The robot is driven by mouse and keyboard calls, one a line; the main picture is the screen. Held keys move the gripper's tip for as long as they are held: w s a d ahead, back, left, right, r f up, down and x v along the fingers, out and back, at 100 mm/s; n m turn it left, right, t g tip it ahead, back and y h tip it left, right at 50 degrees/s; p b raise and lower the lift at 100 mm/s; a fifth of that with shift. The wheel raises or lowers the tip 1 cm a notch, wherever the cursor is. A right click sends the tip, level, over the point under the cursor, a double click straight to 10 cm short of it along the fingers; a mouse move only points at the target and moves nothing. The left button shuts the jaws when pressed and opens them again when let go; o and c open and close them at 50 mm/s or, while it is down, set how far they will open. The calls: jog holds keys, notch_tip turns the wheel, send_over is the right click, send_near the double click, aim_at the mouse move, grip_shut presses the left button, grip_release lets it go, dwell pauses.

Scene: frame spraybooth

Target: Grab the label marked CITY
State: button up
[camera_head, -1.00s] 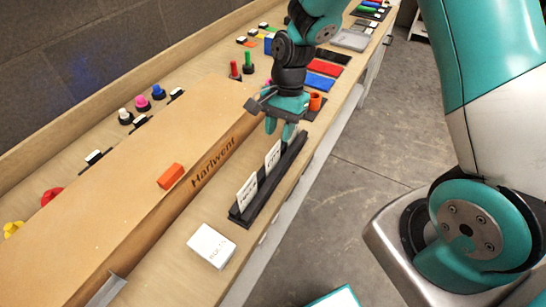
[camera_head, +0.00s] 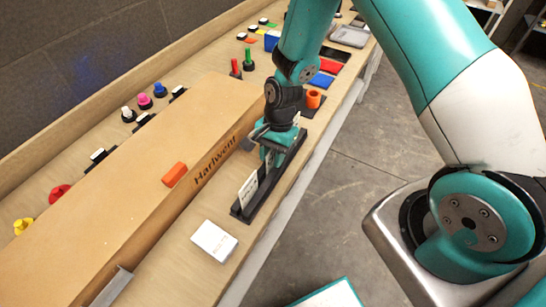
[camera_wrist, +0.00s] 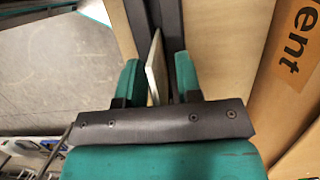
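A black rack (camera_head: 275,185) on the bench's right side holds white label cards upright. One card (camera_head: 248,189) stands in its near part. Another card (camera_head: 269,161) stands further along, at my gripper (camera_head: 272,148), and is partly hidden by it. A third white edge (camera_head: 296,118) shows behind the gripper. The lettering is too small to read, so I cannot tell which card is CITY. In the wrist view, my gripper (camera_wrist: 157,72) is open, with one teal finger on each side of a card (camera_wrist: 156,66) seen nearly edge-on. Gaps show between the card and both fingers.
A white box (camera_head: 214,241) lies near the rack's close end. A long cardboard box (camera_head: 130,190) marked Harlwent, with an orange block (camera_head: 174,174) on it, runs left of the rack. An orange cup (camera_head: 313,99) stands beyond my gripper. Grey floor (camera_head: 375,150) is free on the right.

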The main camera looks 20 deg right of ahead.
grip_shut()
